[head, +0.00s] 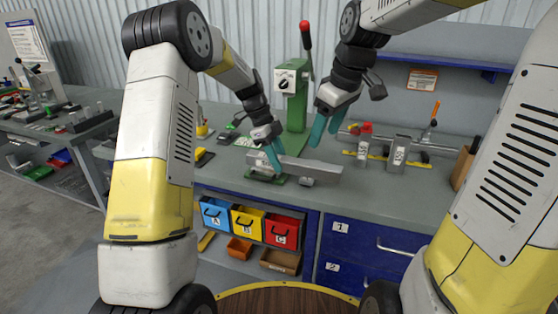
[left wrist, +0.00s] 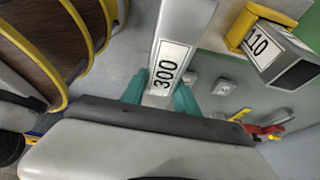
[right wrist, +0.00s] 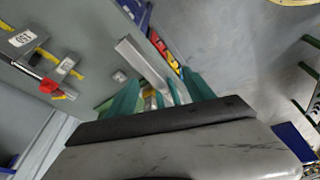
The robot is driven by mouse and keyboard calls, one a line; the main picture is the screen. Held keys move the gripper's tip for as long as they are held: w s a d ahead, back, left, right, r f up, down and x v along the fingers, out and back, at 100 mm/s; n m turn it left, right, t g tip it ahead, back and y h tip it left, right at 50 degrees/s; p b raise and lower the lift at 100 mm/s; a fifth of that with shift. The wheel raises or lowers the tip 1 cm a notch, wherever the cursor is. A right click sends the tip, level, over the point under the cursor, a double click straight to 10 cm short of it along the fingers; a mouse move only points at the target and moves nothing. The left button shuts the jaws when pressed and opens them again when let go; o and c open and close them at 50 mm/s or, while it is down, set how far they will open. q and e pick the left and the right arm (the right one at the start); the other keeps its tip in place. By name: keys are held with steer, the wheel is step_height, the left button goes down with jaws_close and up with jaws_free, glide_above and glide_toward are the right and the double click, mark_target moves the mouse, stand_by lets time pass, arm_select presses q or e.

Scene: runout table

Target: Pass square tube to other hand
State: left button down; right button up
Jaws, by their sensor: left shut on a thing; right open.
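The square tube (head: 310,167) is a long light-grey bar held roughly level above the bench's front. In the left wrist view its face bears a white label reading 300 (left wrist: 168,68). My left gripper (head: 273,157) is shut on the tube towards its left end, with teal fingers on either side of it. My right gripper (head: 324,132) is open and empty, above the tube's right part and apart from it. In the right wrist view the tube (right wrist: 140,62) shows beyond and between the open teal fingers; its part near my left gripper is partly hidden.
A green press (head: 297,100) stands behind the tube. Labelled grey blocks (head: 397,150) and a red-topped item (head: 366,129) sit to the right on the bench. Blue, yellow and red bins (head: 281,231) hang below its front edge, beside blue drawers (head: 345,227).

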steer(key=s+d+m+t, duration=0.3)
steer(key=s+m, duration=0.6)
steer(key=s, duration=0.8)
steer(key=shift+d, duration=1)
steer(key=shift+r, duration=0.1)
